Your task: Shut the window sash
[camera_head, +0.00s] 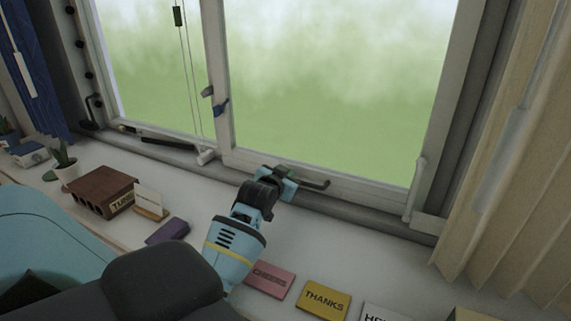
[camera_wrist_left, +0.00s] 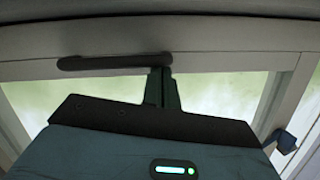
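The window sash (camera_head: 360,188) is a pale framed pane at the right of the window in the head view. I cannot tell how far it stands from its frame. A dark bar handle (camera_head: 312,183) lies along its bottom rail, and the handle (camera_wrist_left: 105,62) also shows in the wrist view. My left gripper (camera_head: 287,180) is at the handle's left end in the head view. In the wrist view its fingers (camera_wrist_left: 162,78) are together, with tips at the handle's end. Nothing shows between them; contact is unclear. My right gripper is not in view.
A blue catch (camera_head: 220,107) sits on the sash's left stile. The sill holds a brown box (camera_head: 102,190), a plant (camera_head: 66,160), a purple block (camera_head: 167,230), a pink card (camera_head: 270,280) and a yellow card (camera_head: 325,300). A beige curtain (camera_head: 510,190) hangs at right.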

